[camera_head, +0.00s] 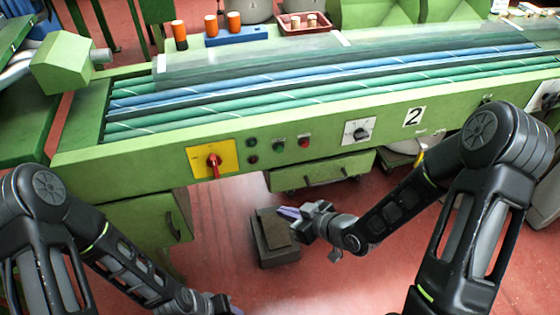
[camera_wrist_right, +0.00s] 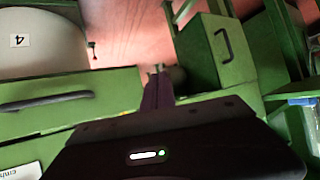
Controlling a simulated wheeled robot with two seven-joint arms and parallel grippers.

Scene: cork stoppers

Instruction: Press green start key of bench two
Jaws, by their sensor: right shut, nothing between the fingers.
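Bench two is the green machine (camera_head: 130,165) across the head view, with a white plate marked 2 (camera_head: 414,117) on its front rail. On that rail, a green key (camera_head: 278,147) sits left of a red key (camera_head: 304,142). Two small dark round parts (camera_head: 252,143) are further left. My right gripper (camera_head: 288,212) is shut and empty, below and in front of the keys, apart from the rail. Its closed fingers (camera_wrist_right: 158,90) show in the right wrist view, where I cannot make out the keys. My left gripper (camera_head: 228,304) is at the bottom edge, its jaws unclear.
A red rotary switch on a yellow plate (camera_head: 228,152) is left of the keys, and a black selector knob (camera_head: 360,132) is right. A drawer (camera_head: 325,174) hangs below the rail. A dark block (camera_head: 277,255) stands on the red floor under my right gripper.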

